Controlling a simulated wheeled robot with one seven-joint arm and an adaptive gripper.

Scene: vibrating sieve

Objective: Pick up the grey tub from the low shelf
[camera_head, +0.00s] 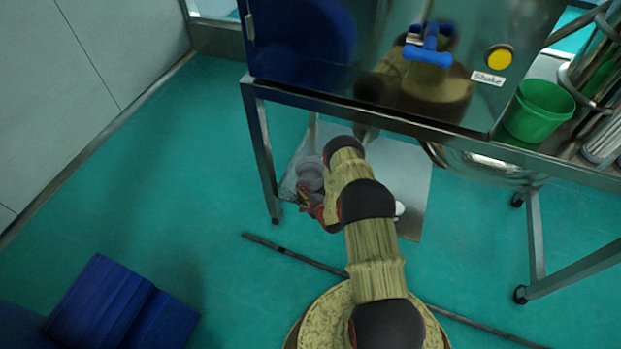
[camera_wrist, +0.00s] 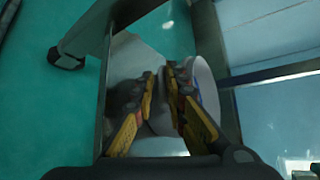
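The grey tub (camera_head: 311,170) is at the left end of the low shelf (camera_head: 408,185), under the steel frame, and my arm partly covers it. My gripper (camera_head: 305,196) is down at the tub. In the wrist view, my gripper (camera_wrist: 161,73) has its yellow-and-black fingers drawn close together, with a narrow grey strip between them that looks like the tub's wall. The pale round side of the tub (camera_wrist: 208,86) shows just right of the fingers. The exact contact is partly hidden by the fingers. I cannot tell whether the tub is lifted off the shelf.
A steel frame leg (camera_head: 262,150) stands close to the left of the tub. The machine's table edge (camera_head: 330,107) runs above it. A green bucket (camera_head: 538,112) sits on the table at right. A blue box (camera_head: 105,300) is on the floor at lower left.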

